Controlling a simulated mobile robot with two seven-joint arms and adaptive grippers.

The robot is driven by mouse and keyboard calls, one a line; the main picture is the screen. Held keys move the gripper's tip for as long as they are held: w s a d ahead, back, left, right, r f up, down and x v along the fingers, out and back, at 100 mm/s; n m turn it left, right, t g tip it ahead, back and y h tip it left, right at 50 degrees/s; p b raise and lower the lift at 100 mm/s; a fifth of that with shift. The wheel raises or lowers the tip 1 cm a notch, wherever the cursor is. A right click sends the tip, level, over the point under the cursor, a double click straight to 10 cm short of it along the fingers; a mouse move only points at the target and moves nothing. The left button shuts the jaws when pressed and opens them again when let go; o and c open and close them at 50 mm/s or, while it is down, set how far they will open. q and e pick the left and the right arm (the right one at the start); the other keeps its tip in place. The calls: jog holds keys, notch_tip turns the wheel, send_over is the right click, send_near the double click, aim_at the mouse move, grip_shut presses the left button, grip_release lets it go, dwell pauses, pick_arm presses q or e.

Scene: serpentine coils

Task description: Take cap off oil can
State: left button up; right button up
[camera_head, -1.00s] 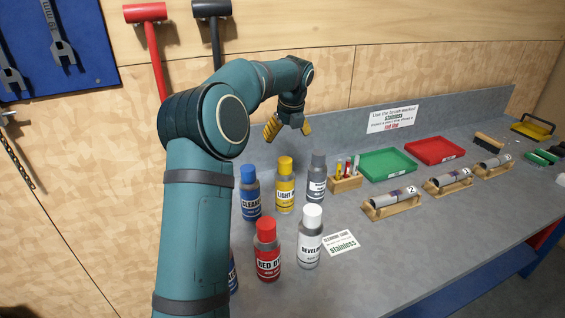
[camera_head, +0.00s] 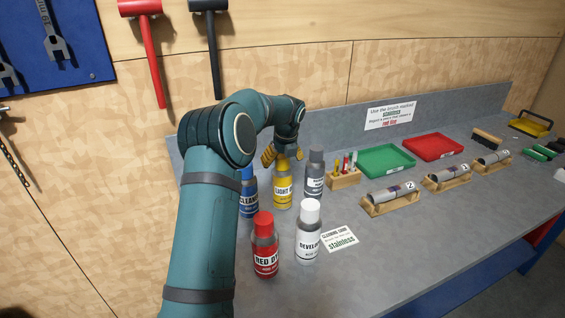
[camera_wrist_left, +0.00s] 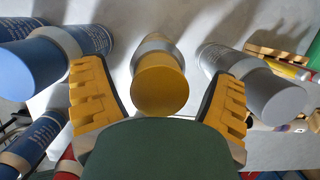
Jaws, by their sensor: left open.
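The oil can is the yellow bottle labelled "LIGHT" (camera_head: 283,190), standing upright on the bench. Its yellow cap (camera_wrist_left: 160,91) shows from above in the left wrist view, between the fingers. My left gripper (camera_head: 275,154) is over the can's top in the head view, and its yellow fingers partly hide the cap there. In the left wrist view the left gripper (camera_wrist_left: 160,100) is open, with one finger on each side of the cap and a gap on both sides. My right gripper is not in view.
A blue-capped cleaner bottle (camera_head: 249,198) and a grey bottle (camera_head: 315,176) stand close on either side of the can. A red bottle (camera_head: 265,249) and a white-capped developer bottle (camera_head: 308,236) stand in front. A pen block (camera_head: 344,178) and green tray (camera_head: 386,161) lie to the right.

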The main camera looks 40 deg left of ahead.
pick_arm(q)
jog(key=shift+a+f, duration=0.15)
jog(key=shift+f, duration=0.15)
jog(key=c, duration=0.9)
jog(key=shift+r, duration=0.1)
